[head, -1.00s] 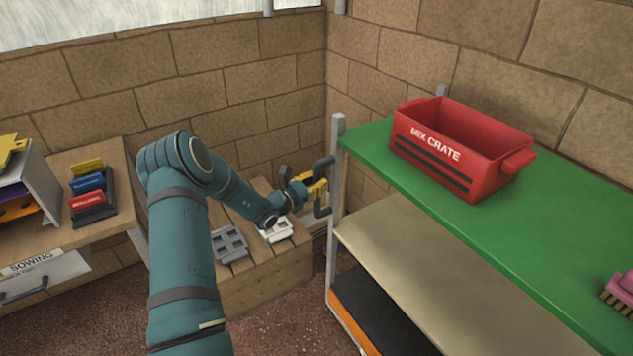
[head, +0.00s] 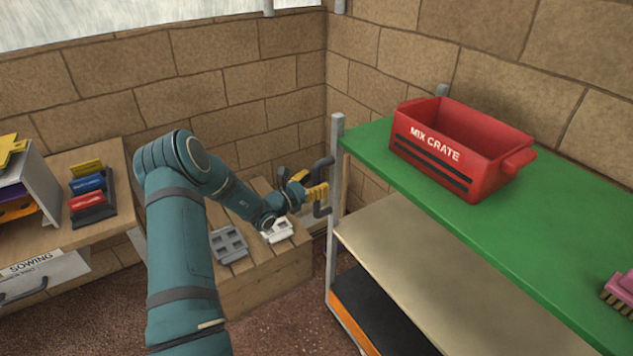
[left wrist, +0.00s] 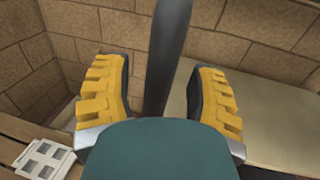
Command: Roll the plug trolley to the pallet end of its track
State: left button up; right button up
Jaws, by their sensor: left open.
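My left gripper (head: 308,185) is open at the far corner, close to the front-left post of the shelf rack. The left wrist view shows its two yellow fingers (left wrist: 160,98) wide apart, with dark inner pads. A dark grey upright bar (left wrist: 168,50) shows between and beyond them; whether it stands within their reach I cannot tell. Dark curved parts (head: 322,163) show around the gripper in the head view; what they belong to is unclear. I cannot make out the plug trolley or its track for certain. My right gripper is out of view.
A slatted wooden platform (head: 262,280) carries a grey tray (head: 230,243) and a white tray (head: 283,236). The rack's green top shelf (head: 570,235) holds a red mix crate (head: 455,150). A wooden bench (head: 130,228) stands left. Brick walls close the corner.

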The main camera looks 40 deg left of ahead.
pick_arm(q)
jog(key=s+a, duration=0.2)
jog(key=s, duration=0.9)
jog(key=shift+s+a, duration=0.15)
